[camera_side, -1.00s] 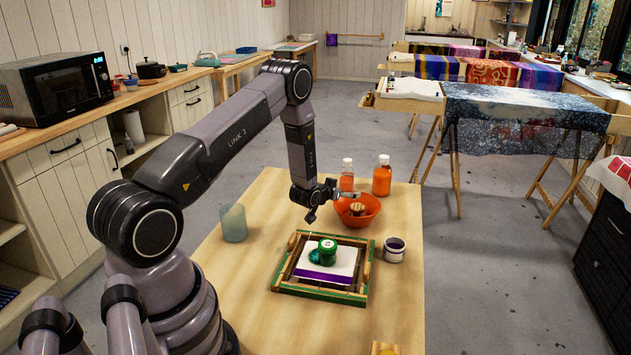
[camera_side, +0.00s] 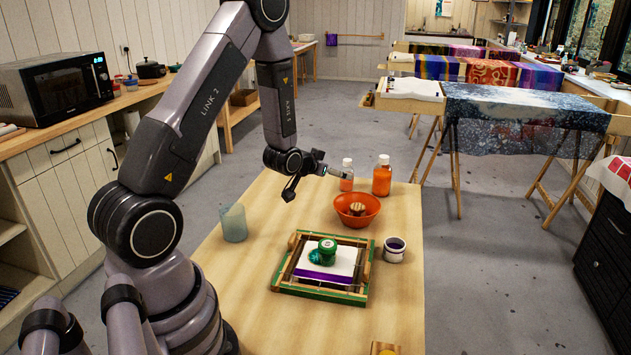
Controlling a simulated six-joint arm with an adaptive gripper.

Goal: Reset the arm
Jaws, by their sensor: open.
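My gripper (camera_side: 314,183) hangs above the wooden table (camera_side: 255,295), left of the orange bottles and behind the wooden frame. Its fingers are spread open with nothing between them. My arm rises high and bends down to it at the elbow. The green-edged wooden frame (camera_side: 280,286) lies flat on the table and holds a white cloth (camera_side: 347,261) with a purple band. A green round object (camera_side: 327,249) rests on the cloth, apart from my gripper.
An orange bowl (camera_side: 371,217) with a brown item in it stands behind the frame. Two orange bottles (camera_side: 382,178) stand at the table's back. A dark-filled white cup (camera_side: 394,250) is right, a translucent cup (camera_side: 233,223) left. The front of the table is mostly clear.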

